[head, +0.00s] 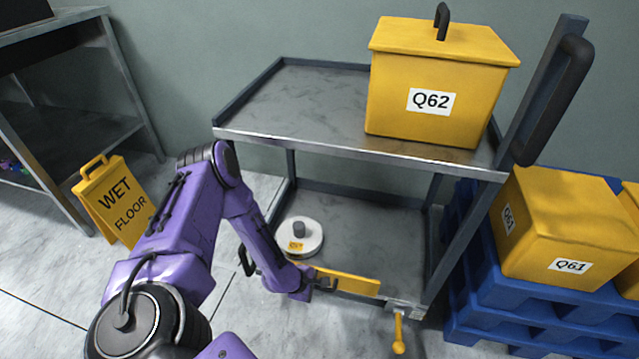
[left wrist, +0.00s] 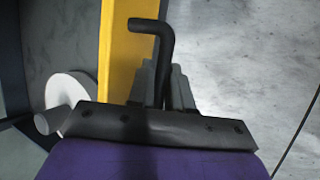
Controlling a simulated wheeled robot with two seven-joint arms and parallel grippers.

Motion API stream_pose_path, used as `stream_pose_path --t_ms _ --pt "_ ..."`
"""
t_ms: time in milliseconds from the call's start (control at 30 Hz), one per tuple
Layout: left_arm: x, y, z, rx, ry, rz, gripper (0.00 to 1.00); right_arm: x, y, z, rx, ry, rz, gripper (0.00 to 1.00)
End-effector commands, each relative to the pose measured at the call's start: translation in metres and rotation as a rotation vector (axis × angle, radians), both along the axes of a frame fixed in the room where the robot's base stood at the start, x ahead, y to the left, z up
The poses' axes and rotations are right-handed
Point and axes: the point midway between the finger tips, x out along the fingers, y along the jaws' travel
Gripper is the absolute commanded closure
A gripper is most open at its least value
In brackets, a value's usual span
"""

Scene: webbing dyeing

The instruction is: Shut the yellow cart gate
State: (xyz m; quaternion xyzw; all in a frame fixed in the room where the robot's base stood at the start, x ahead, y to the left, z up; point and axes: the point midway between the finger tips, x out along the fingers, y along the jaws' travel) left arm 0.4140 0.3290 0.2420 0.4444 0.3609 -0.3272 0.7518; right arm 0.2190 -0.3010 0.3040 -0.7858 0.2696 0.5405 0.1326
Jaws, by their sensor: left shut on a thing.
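The yellow cart gate (head: 350,284) is a flat bar low at the front of the cart's bottom shelf; it also shows in the left wrist view (left wrist: 120,50). Its right end is close to a grey latch plate (head: 406,309) with a hanging yellow lever (head: 398,334); I cannot tell whether they touch. My left gripper (head: 322,284) is shut on the gate's black bent handle (left wrist: 166,40), and its fingers (left wrist: 165,88) sit on both sides of the handle. The gate's left end is partly hidden behind my left arm. My right gripper is not in view.
A white round object (head: 300,238) lies on the bottom shelf behind the gate. Yellow box Q62 (head: 432,100) stands on the top shelf (head: 290,100). Yellow box Q61 (head: 560,225) sits on blue pallets (head: 500,310) at right. A wet-floor sign (head: 113,200) stands at left.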

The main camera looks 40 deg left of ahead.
Motion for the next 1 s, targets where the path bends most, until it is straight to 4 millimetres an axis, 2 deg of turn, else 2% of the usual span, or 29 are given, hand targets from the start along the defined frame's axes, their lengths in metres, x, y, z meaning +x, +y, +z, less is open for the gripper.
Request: stream_pose_path --t_ms 700,733,800,1000 --pt "0.0074 0.0034 0.0045 0.003 -0.005 0.001 1.0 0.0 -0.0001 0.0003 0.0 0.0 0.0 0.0" --pt "0.0075 0.0035 0.0046 0.003 -0.005 0.001 0.78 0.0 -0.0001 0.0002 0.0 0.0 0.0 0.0" --pt "0.0073 0.0036 0.0046 0.003 -0.005 0.001 0.6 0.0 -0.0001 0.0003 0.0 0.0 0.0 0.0" --pt "0.0071 0.0033 0.0047 0.003 -0.004 0.0 0.6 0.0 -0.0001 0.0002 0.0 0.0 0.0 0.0"
